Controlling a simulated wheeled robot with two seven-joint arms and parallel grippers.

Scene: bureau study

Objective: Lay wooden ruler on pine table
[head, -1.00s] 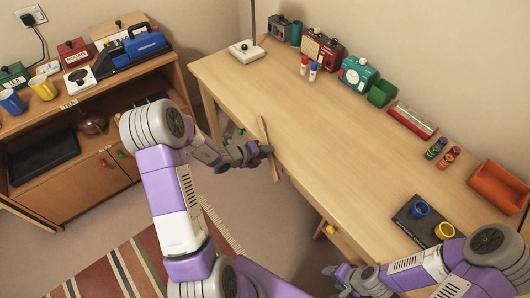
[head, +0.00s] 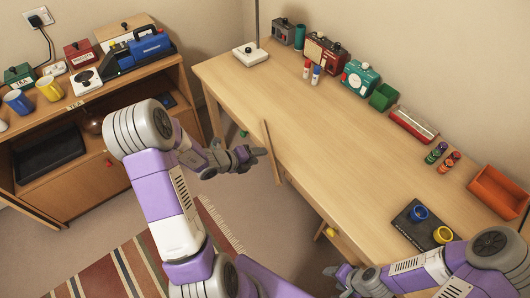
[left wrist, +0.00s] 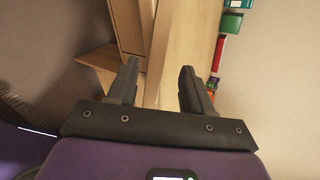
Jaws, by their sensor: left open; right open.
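The wooden ruler (head: 270,150) is a thin, light-brown strip in the head view. It lies at the near left edge of the pine table (head: 330,140), its upper end over the top and its lower end at or slightly past the edge. My left gripper (head: 252,155) is open, just left of the ruler and apart from it. In the left wrist view its two fingers (left wrist: 158,85) are spread with pale wood beyond; I cannot surely tell ruler from table there. My right gripper (head: 345,276) is open and empty, low in the head view beside the table's near edge.
The table's middle is clear. Along its back stand a red radio (head: 322,50), a teal device (head: 359,78), a green box (head: 383,97) and an orange tray (head: 497,192). A black mat (head: 408,228) with two rings lies near my right arm. A cabinet (head: 60,200) stands left.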

